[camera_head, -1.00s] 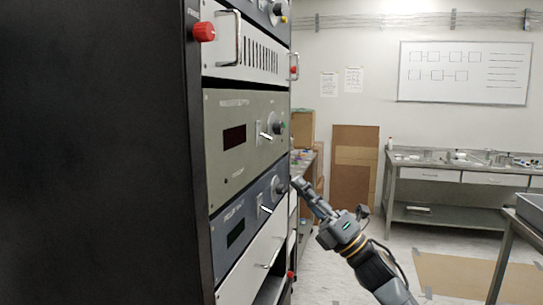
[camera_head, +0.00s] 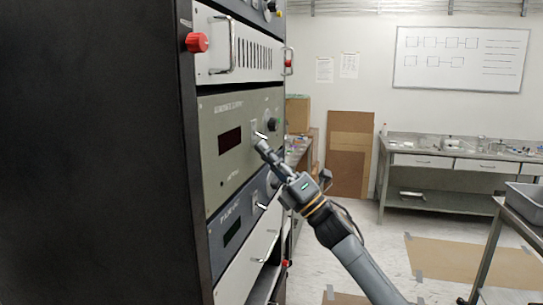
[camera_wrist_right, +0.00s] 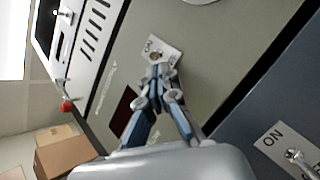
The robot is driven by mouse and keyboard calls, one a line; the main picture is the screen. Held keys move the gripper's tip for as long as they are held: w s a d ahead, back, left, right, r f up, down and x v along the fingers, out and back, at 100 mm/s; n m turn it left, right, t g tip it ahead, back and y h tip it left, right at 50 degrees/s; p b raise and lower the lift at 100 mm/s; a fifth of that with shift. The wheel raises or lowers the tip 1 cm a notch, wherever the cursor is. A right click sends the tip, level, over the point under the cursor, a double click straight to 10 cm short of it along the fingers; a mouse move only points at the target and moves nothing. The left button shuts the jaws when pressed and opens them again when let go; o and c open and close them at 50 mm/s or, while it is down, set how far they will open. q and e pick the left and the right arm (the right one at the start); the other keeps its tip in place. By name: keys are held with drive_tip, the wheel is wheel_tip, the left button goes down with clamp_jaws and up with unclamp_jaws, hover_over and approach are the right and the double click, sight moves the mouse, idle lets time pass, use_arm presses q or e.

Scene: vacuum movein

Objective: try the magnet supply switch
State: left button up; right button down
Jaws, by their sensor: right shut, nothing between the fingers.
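The grey-green panel (camera_head: 222,170), with lettering that seems to read magnet supply, sits mid-rack with a dark display. Its toggle switch (camera_head: 259,135) has a small silver lever on a pale plate. My right gripper (camera_head: 261,147) is shut and empty, its tips just below the lever in the head view. In the wrist view the shut fingertips (camera_wrist_right: 160,72) are at the edge of the switch plate (camera_wrist_right: 163,49) and partly cover it. I cannot tell whether they touch the lever or which way it is set. My left gripper is not in view.
A dark blue panel (camera_head: 243,228) below has a similar switch (camera_wrist_right: 294,155) marked ON in the wrist view. A white panel with a handle (camera_head: 233,47) and a red knob (camera_head: 197,42) are above.

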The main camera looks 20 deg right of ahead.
sight(253, 129)
drive_tip(key=shift+r+p, duration=0.2)
drive_tip(key=shift+p, duration=0.3)
drive_tip(key=shift+s+d+r+n+g+h+p, duration=0.15)
drive_tip(key=shift+d+r+n+g+h+p, duration=0.15)
drive_tip(key=shift+g+p, duration=0.6)
drive_tip(key=shift+s+d+r+n+g+h+p, duration=0.15)
drive_tip(key=shift+n+g+h+p, duration=0.25)
drive_tip(key=shift+p, duration=0.85)
drive_tip(key=shift+s+d+r+p, duration=0.15)
drive_tip(key=shift+r+p, duration=0.35)
drive_tip(key=shift+p, duration=0.4)
drive_tip(key=shift+d+r+g+h+p, duration=0.2)
drive_tip(key=shift+r+g+h+p, duration=0.25)
drive_tip(key=shift+r+p, duration=0.35)
drive_tip(key=shift+f, duration=0.65)
drive_tip(key=shift+s, duration=0.1)
